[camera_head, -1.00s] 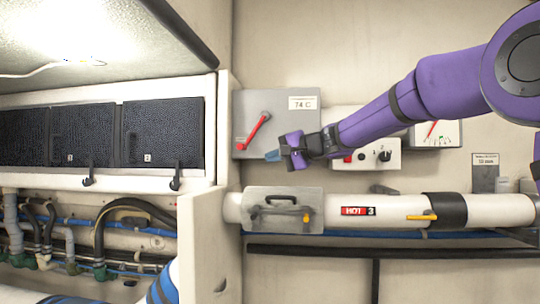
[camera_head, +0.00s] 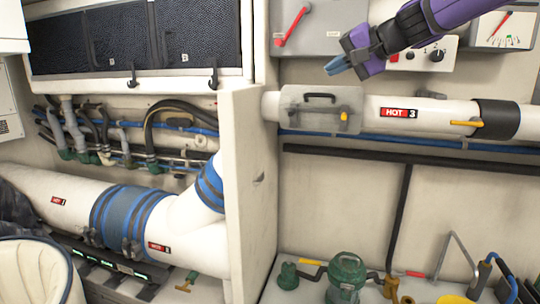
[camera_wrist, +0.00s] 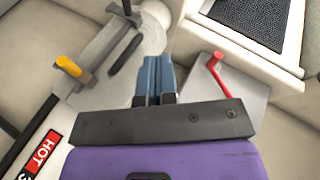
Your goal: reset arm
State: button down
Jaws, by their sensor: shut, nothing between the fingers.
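My purple arm reaches in from the upper right in the head view, and my gripper (camera_head: 336,66) hangs in the air in front of the back wall, above the white pipe (camera_head: 437,115). In the wrist view the blue fingertips (camera_wrist: 153,75) are together with nothing between them. The gripper appears clear of the grey box with the red lever (camera_head: 291,27) to its left. That red lever also shows in the wrist view (camera_wrist: 217,74), right of the fingers.
A clamp plate with a black handle (camera_head: 320,109) sits on the pipe below my gripper. A yellow valve lever (camera_head: 463,123) is further right. A white partition (camera_head: 249,190) divides the space. Green pump fittings (camera_head: 346,277) stand at the bottom right. A control box (camera_head: 426,55) is near the arm.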

jog(key=s+d+f+n+g+h, duration=0.1)
jog(key=s+d+f+h, duration=0.2)
jog(key=s, duration=0.7)
jog(key=s+d+f+n+g+h, duration=0.1)
jog(key=s+d+f+h, duration=0.2)
jog(key=s+d+f, duration=0.4)
jog(key=s+d+f+h, duration=0.4)
jog(key=s+f, duration=0.4)
jog(key=s, duration=0.6)
jog(key=shift+s+d+f+n+g, duration=0.25)
jog(key=shift+s+d+n+g, duration=0.15)
jog(key=shift+d, duration=0.35)
